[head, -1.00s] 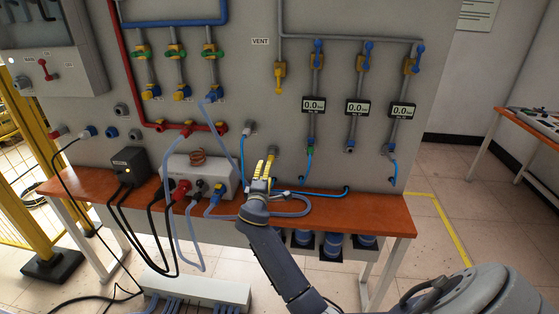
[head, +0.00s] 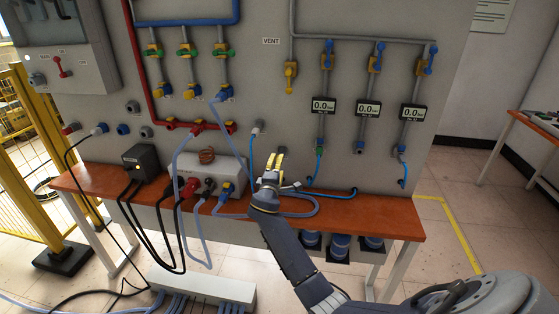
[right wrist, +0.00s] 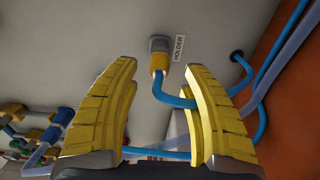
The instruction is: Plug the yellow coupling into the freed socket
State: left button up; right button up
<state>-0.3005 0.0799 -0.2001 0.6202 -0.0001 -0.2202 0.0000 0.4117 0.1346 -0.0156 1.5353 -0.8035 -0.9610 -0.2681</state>
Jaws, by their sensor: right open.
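The yellow coupling (right wrist: 159,64) sits in a grey holder on the panel, beside a label reading HOLDER in the right wrist view. A blue hose hangs from it. My right gripper (right wrist: 159,95) is open, its yellow fingers on either side of the hose below the coupling, not closed on anything. In the head view this gripper (head: 271,165) is in front of the panel and largely hides the coupling. A socket (head: 360,147) under the middle gauge shows no hose; the outer two gauges have blue hoses below them. My left gripper is out of view.
An orange shelf (head: 385,217) runs along the panel, with blue hoses looping over it. A grey box with plugs (head: 208,174) and a black box (head: 141,162) stand to the left. A grey coupling (head: 257,128) with a blue hose hangs left of the gripper.

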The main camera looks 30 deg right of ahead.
jog(key=shift+x, duration=2.35)
jog(key=shift+d, duration=0.1)
grip_shut()
jog(key=shift+s, duration=0.1)
jog(key=shift+v, duration=2.9)
